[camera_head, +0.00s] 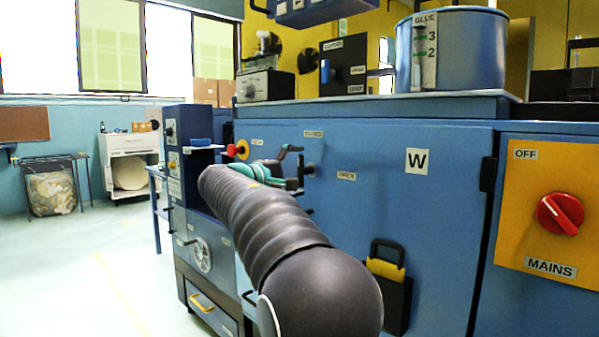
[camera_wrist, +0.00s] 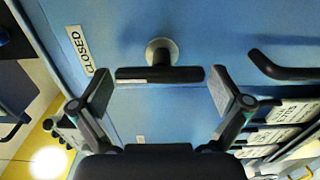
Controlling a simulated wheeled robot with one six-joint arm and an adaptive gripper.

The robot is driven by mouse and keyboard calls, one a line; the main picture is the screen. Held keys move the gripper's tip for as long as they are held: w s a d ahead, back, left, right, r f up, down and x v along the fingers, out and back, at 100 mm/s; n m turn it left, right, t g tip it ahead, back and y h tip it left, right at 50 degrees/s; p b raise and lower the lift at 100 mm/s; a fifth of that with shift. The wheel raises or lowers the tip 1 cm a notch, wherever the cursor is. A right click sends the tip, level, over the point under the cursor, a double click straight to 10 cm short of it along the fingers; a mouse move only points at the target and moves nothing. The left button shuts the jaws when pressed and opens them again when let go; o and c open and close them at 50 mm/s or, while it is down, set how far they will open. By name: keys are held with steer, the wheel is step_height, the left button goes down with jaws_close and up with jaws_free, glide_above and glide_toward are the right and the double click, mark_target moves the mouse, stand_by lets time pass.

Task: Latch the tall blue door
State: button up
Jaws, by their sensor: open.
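The tall blue door (camera_head: 390,220) is a wide blue panel marked W in the head view. It also fills the background of the wrist view (camera_wrist: 190,110). A dark latch handle (camera_wrist: 160,75) with a round pale hub (camera_wrist: 162,52) sits on the blue surface in the wrist view. A white CLOSED label (camera_wrist: 80,50) is to its left. My gripper (camera_wrist: 160,84) is open, with one finger near each end of the handle bar; I cannot tell whether they touch it. In the head view my gripper (camera_head: 290,168) is at the door's left part, partly behind my arm.
A second dark handle (camera_wrist: 285,68) is at the right of the wrist view. A black holder with a yellow band (camera_head: 388,285) hangs low on the door. The orange mains panel (camera_head: 525,240) with a red switch stands right. The floor (camera_head: 80,265) at left is free.

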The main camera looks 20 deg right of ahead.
steer(key=v, duration=1.1)
steer(key=shift+a, duration=0.3)
steer(key=s+a+f+n+g+y, duration=0.15)
steer(key=f+y, duration=0.25)
steer(key=f, duration=0.6)
steer(key=s+a+f+n+t+y, duration=0.1)
steer(key=s+a+f+y, duration=0.2)
steer(key=f, duration=0.7)
steer(key=s+a+f+m+y, duration=0.1)
steer(key=s+f+m+y, duration=0.2)
steer(key=s, duration=1.2)
steer(key=s+a+f+m+y, duration=0.2)
steer(key=s+f+y, duration=0.5)
steer(key=s, duration=0.8)
steer(key=shift+f+m, duration=0.6)
steer(key=shift+m, duration=0.25)
